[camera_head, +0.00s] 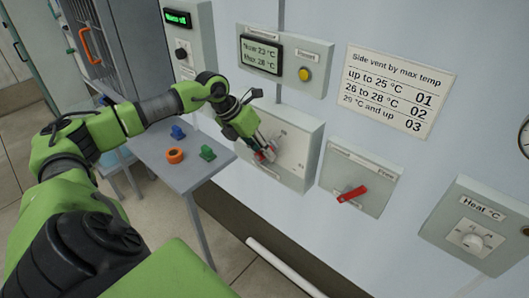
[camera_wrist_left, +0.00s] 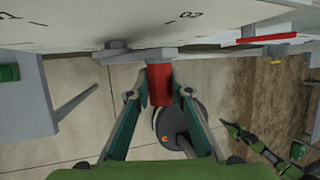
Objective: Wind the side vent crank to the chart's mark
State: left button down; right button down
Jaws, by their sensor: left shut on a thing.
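The side vent crank is on a pale wall box (camera_head: 303,140), and its red handle (camera_wrist_left: 159,84) sits between my left fingers. My left gripper (camera_head: 264,153) is shut on that handle, at the lower left of the box face; it shows in the wrist view (camera_wrist_left: 160,100). Fingers hide part of the handle in the head view. A mark reading 02 shows on the box in the wrist view. The wall chart (camera_head: 400,90) lists up to 25 °C 01, 26 to 28 °C 02, 29 °C and up 03. The display (camera_head: 261,53) reads Now 23 °C, Max 28 °C.
A red lever (camera_head: 352,194) is on a box right of the crank, and a Heat knob (camera_head: 472,241) is farther right. A yellow button (camera_head: 305,74) is above. A grey table (camera_head: 185,175) with small coloured parts stands left. My right arm (camera_wrist_left: 260,148) shows in the wrist view.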

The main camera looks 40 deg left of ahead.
pick_arm(q)
jog(key=shift+a, duration=0.15)
pick_arm(e)
jog(key=shift+d, duration=0.15)
pick_arm(q)
jog(key=c, duration=1.8)
grip_release()
jog(key=shift+a, duration=0.15)
pick_arm(e)
jog(key=shift+d, duration=0.2)
jog(key=shift+s, duration=0.1)
pick_arm(q)
jog(key=shift+s+r, duration=0.1)
jog(key=shift+r, duration=0.15)
jog(key=v, duration=1.1)
jog(key=shift+s+a+r, duration=0.15)
pick_arm(e)
jog(key=shift+a, duration=0.15)
